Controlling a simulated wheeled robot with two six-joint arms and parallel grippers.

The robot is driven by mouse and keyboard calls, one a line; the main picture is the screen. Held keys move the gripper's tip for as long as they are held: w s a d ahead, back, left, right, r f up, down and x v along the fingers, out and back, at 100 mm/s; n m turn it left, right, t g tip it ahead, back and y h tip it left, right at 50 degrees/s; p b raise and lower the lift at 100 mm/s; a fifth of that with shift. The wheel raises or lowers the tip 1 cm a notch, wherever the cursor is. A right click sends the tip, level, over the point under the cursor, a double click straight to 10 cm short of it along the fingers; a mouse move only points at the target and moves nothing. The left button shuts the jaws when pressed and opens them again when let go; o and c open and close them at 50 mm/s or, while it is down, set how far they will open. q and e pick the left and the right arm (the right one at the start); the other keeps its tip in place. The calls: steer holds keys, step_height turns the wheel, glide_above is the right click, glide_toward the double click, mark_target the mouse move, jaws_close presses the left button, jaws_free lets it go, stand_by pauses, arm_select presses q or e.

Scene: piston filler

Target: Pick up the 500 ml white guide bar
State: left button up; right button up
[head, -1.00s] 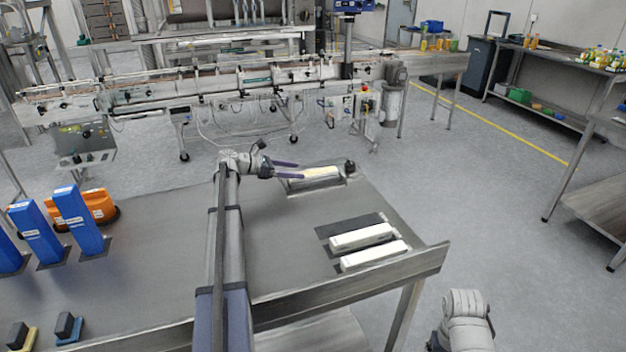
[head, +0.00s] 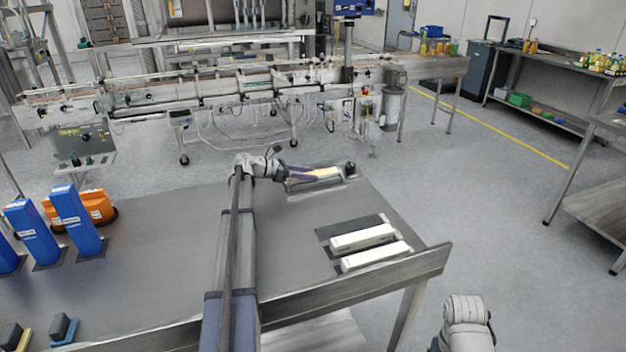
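Two white bars lie side by side on the right part of the table, a rear one (head: 363,238) and a front one (head: 375,256). A cream-white bar (head: 326,172) lies in a shallow metal holder (head: 300,187) at the table's far edge. I cannot read any size marking on the bars. My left gripper (head: 314,174) is at the cream-white bar's left end. Its two purple fingers look apart, with part of this bar showing between them; I cannot tell whether they touch it. My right gripper is out of view; only part of my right arm shows at the lower right.
Blue upright blocks (head: 78,220) and an orange case (head: 97,206) stand at the table's left. Small dark blocks (head: 60,326) sit at the front left. A dark knob (head: 350,168) stands by the holder. The table's middle is bare; a conveyor (head: 230,85) runs behind.

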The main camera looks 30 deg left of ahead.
arm_select(q)
jaws_close()
stand_by(0.5)
step_height(320, 180, up, 10)
steer(key=p, duration=1)
